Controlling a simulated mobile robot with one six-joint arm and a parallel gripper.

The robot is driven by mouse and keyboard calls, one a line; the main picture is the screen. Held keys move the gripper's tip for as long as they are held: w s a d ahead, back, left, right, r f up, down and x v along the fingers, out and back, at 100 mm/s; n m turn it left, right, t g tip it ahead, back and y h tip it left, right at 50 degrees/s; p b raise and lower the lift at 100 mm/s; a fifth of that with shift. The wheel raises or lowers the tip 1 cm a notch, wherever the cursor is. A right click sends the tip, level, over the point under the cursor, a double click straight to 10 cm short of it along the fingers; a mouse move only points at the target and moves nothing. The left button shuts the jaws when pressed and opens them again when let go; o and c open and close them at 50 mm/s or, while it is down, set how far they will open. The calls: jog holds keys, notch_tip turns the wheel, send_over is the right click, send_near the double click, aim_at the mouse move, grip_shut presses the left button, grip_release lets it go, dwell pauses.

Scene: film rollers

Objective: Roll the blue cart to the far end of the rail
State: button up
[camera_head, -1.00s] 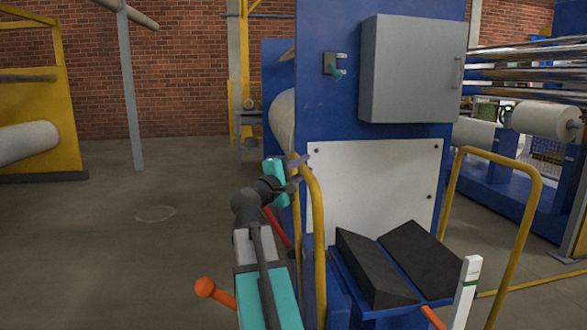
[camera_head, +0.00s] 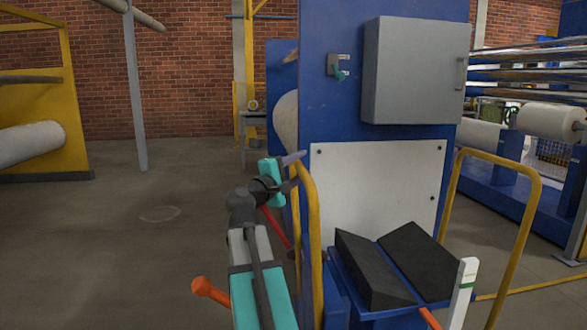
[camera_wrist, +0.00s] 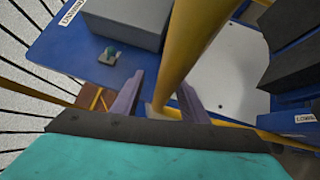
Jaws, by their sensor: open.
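The blue cart (camera_head: 345,300) is at the lower right of the head view. It carries black wedge-shaped blocks (camera_head: 375,270) and has yellow tube handles, a near left one (camera_head: 312,230) and a right one (camera_head: 530,215). My gripper (camera_head: 292,172) is at the upper part of the left handle. In the wrist view my open gripper (camera_wrist: 160,98) has its two purple fingers on either side of the yellow handle (camera_wrist: 192,45), which passes between them. I cannot tell whether a finger touches it. The cart's wheels and the rail are not clearly visible.
A blue machine with a grey box (camera_head: 415,70) and white panel (camera_head: 375,190) stands behind the cart. A yellow frame with a white roll (camera_head: 30,143) and a grey post (camera_head: 136,90) are left. The floor (camera_head: 130,240) between is clear.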

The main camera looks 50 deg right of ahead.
jog(key=a+f, duration=0.2)
jog(key=a, duration=1.1)
jog(key=shift+s+a+b, duration=0.3)
jog(key=shift+b, duration=0.1)
jog(key=shift+r, duration=0.2)
